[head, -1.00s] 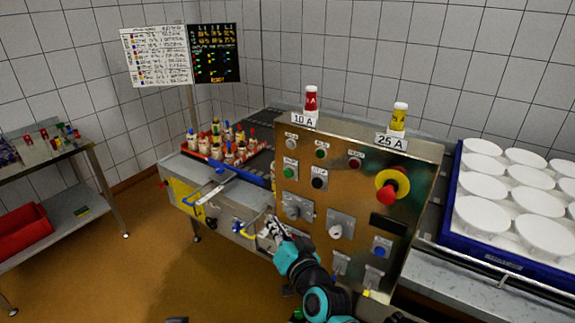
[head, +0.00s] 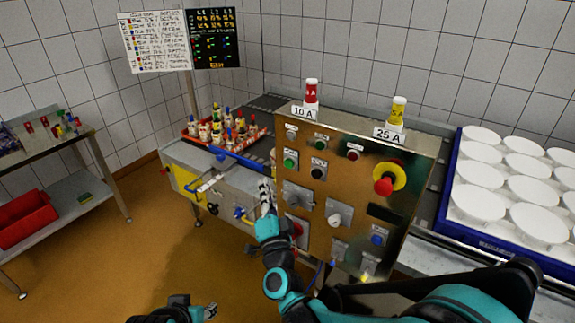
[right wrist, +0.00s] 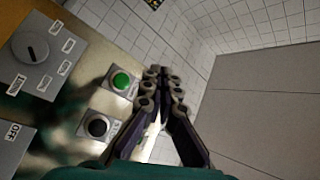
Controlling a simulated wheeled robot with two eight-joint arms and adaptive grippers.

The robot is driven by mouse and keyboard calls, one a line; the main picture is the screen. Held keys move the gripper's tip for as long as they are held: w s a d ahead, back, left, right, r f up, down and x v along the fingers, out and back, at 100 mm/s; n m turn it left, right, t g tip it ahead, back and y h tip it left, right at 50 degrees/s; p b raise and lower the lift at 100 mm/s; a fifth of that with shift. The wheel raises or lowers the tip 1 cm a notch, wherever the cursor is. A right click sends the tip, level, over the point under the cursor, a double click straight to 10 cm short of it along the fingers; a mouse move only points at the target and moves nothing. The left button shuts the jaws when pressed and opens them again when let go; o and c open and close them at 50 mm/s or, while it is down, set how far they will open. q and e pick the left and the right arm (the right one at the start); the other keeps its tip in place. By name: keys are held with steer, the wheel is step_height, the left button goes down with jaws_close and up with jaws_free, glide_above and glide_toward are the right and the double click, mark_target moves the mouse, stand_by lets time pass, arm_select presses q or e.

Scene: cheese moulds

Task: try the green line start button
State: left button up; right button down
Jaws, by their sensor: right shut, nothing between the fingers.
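The green start button (head: 290,158) is at the left of the steel control panel (head: 350,190), with a black button (head: 318,172) beside it. In the right wrist view, the green button (right wrist: 121,80) and black button (right wrist: 97,127) sit on grey plates. My right gripper (head: 266,188) is shut and empty at the panel's left edge, a little below the green button. In the right wrist view, its fingertips (right wrist: 165,78) are just right of the green button; I see no clear contact. My left gripper (head: 208,311) shows partly at the bottom edge; its jaw state is unclear.
A red emergency knob (head: 384,186) on yellow, a dark selector (head: 296,195) and a white knob (head: 337,214) are on the panel. Tagged fuses (head: 311,92) stand on top. A blue crate (head: 447,205) of white moulds is right; open floor lies left.

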mark_target(286, 171)
steer(key=w+d, duration=0.4)
steer(key=w, duration=0.2)
steer(key=shift+d, duration=0.25)
steer(key=shift+w, duration=0.15)
stand_by(1.2)
steer(key=shift+w+d, duration=0.25)
steer(key=shift+w, duration=0.05)
steer(key=shift+w+d, duration=0.3)
steer(key=shift+w, duration=0.1)
stand_by(0.8)
steer(key=shift+s+a+b, duration=0.3)
steer(key=shift+s+a, duration=0.25)
steer(key=shift+s, duration=0.2)
steer(key=s+a, duration=0.1)
steer(key=s, duration=0.1)
steer(key=s+a, duration=0.2)
stand_by(0.6)
